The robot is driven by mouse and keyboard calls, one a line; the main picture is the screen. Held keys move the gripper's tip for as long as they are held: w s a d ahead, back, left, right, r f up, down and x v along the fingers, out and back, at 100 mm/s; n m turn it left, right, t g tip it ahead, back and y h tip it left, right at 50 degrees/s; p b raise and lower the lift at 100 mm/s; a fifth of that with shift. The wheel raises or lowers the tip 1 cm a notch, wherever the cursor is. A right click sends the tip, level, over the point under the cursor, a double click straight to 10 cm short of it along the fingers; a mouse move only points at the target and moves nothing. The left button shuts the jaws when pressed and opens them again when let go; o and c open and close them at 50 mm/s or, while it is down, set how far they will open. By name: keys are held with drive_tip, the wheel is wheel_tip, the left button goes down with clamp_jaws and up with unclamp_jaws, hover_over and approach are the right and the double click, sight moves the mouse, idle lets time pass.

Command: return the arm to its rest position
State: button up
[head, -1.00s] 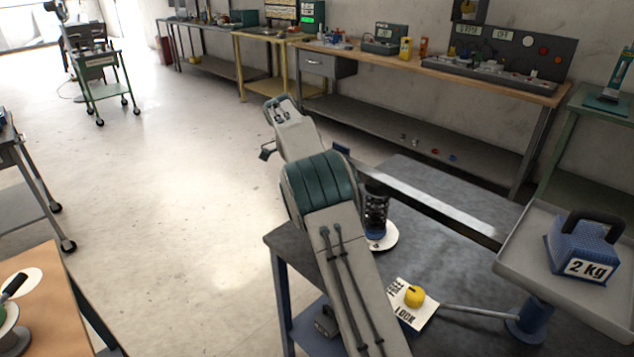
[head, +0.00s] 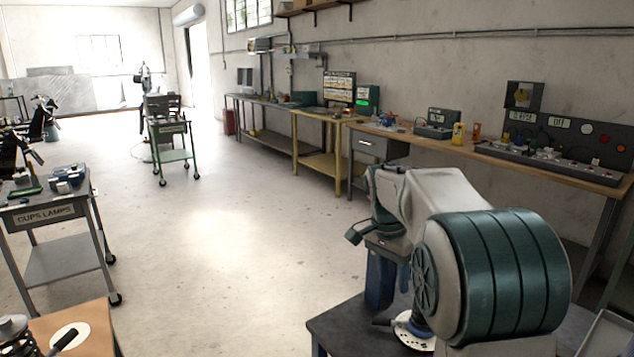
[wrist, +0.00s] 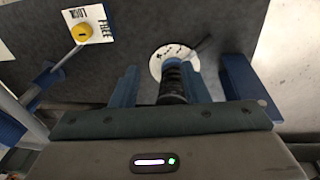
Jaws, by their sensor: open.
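My arm (head: 500,275) fills the lower right of the head view, bent, with its wrist end pointing down over the dark table (head: 335,325). My gripper (wrist: 160,88) shows in the wrist view, its blue fingers spread apart. It is open. A black coil spring (wrist: 172,82) on a round white plate (wrist: 158,62) shows between the fingers from above. I cannot tell how far below the fingers it is. In the head view the plate (head: 408,328) is partly hidden behind my arm, and the spring is hidden.
A yellow knob (wrist: 80,32) sits on a lettered white card (wrist: 98,20) on the table. A tray corner (head: 605,335) shows at lower right. A workbench (head: 470,158) runs along the right wall. A cart (head: 55,225) stands left. The floor (head: 215,240) between is clear.

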drive_tip(key=s+a+f+n+t+y+p, duration=0.1)
drive_tip(key=s+n, duration=1)
drive_tip(key=s, duration=1.4)
drive_tip(key=shift+s+f+t+y+p, duration=0.15)
drive_tip(key=shift+f+t+y+p, duration=0.3)
drive_tip(key=shift+t+p, duration=0.6)
drive_tip(key=shift+c, duration=0.5)
drive_tip(key=shift+a, duration=0.2)
